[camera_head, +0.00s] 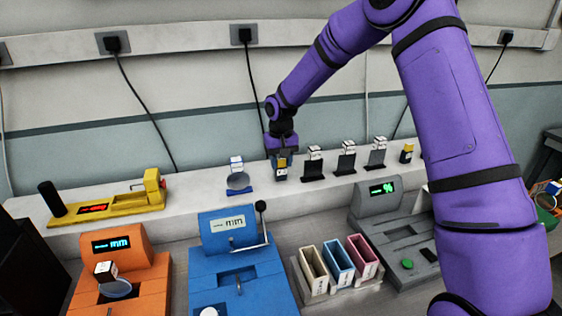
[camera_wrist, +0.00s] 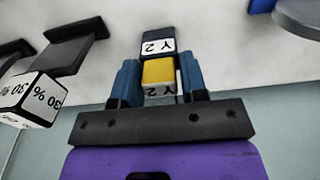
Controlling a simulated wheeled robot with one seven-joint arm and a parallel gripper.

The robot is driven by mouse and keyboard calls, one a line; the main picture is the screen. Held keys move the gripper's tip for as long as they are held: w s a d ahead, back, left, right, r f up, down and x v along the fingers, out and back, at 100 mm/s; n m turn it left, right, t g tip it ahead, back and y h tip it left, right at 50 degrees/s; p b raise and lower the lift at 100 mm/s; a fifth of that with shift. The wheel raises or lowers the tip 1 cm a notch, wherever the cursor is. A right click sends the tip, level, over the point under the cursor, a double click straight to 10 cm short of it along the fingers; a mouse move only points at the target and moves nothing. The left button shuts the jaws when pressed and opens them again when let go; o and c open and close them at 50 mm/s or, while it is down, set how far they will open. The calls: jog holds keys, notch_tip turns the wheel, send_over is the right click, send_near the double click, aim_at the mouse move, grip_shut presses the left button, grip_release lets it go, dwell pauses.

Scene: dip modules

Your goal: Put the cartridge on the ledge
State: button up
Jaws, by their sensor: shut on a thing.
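My gripper (camera_head: 281,158) points down over the white ledge (camera_head: 205,182) along the wall, between a blue stand and a row of dark stands. It is shut on the cartridge (camera_head: 281,172), which has a yellow part and a dark part with white labels. In the wrist view the cartridge (camera_wrist: 158,75) sits between the blue fingertips (camera_wrist: 158,88), with "Y 2" on its labels. Its lower end is at or just above the ledge surface; I cannot tell whether it touches.
Dark stands with white-labelled blocks (camera_head: 313,164) are close right of my gripper; a blue stand (camera_head: 240,184) is left. A small yellow-and-black block (camera_head: 407,153) is farther right. Orange (camera_head: 130,255), blue (camera_head: 235,262) and grey (camera_head: 385,220) devices and coloured bins (camera_head: 338,262) stand in front, lower.

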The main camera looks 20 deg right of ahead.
jog(key=o, duration=0.9)
jog(key=shift+f, duration=0.15)
notch_tip(320, 180, up, 12)
jog(key=s+d+r+t, duration=0.1)
jog(key=s+d+r, duration=0.1)
jog(key=s+r, duration=0.7)
jog(key=s+d+r+t+h, duration=0.1)
jog(key=s+r, duration=0.2)
jog(key=s, duration=0.3)
jog(key=s+d+r+t, duration=0.1)
jog(key=s+d+r, duration=0.15)
jog(key=s, duration=0.35)
jog(key=s+d, duration=0.1)
jog(key=s, duration=0.6)
jog(key=s+d+t, duration=0.1)
jog(key=s, duration=0.5)
jog(key=s+d+t+y, duration=0.1)
jog(key=s, duration=0.6)
jog(key=shift+s, duration=0.3)
